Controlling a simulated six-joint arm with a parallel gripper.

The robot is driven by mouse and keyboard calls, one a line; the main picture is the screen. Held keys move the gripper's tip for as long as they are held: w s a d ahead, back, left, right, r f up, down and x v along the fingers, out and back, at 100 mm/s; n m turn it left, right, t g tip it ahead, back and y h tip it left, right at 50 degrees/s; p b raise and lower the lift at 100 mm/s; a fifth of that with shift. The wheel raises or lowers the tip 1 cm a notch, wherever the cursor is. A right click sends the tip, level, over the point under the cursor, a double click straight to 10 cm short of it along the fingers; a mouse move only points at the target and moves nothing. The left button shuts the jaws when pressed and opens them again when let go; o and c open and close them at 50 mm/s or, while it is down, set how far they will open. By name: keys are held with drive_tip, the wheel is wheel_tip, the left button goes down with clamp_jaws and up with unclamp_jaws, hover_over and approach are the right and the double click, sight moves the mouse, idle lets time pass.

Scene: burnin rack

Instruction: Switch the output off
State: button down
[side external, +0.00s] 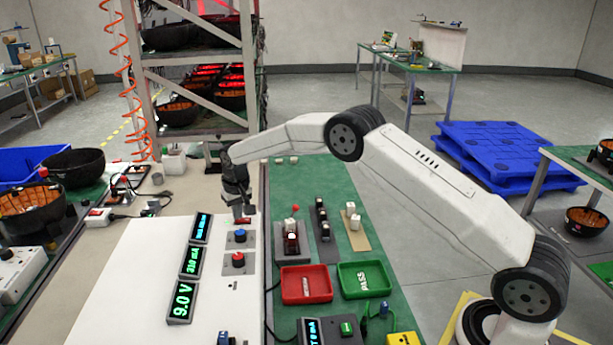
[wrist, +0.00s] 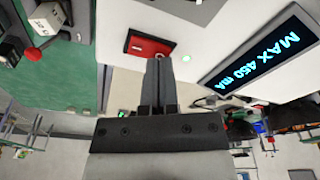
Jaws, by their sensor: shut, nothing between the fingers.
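A red switch (wrist: 148,46) sits on the white bench panel (side external: 130,290) in the wrist view. My gripper (wrist: 158,62) is shut and empty, its fingertips overlapping the near edge of the red switch; I cannot tell whether they touch it. In the side view my gripper (side external: 240,214) points down at the panel's far right part, largely hiding the switch. The voltage display (side external: 181,300) reads 9.0 V and is lit. The current display (side external: 191,262) is lit and appears to read 33.0 mA. The limit display (wrist: 262,48) reads MAX 450 mA.
A blue knob (side external: 240,236) and a red knob (side external: 238,260) stand on the panel just nearer than my gripper. Right of it are a red tray (side external: 306,295) and a green PASS tray (side external: 365,291). A tall rack (side external: 200,80) stands behind.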

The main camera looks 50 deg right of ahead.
drive_tip(key=shift+f, duration=0.3)
drive_tip(key=shift+r, duration=3.55)
drive_tip(key=shift+s, duration=0.1)
drive_tip(key=s+a+n, duration=0.2)
drive_tip(key=s+n, duration=0.1)
drive_tip(key=s, duration=3.2)
drive_tip(key=shift+a+f+t, duration=0.2)
drive_tip(key=shift+f+t, duration=0.2)
drive_tip(key=shift+f, duration=0.05)
drive_tip(key=shift+s, duration=0.1)
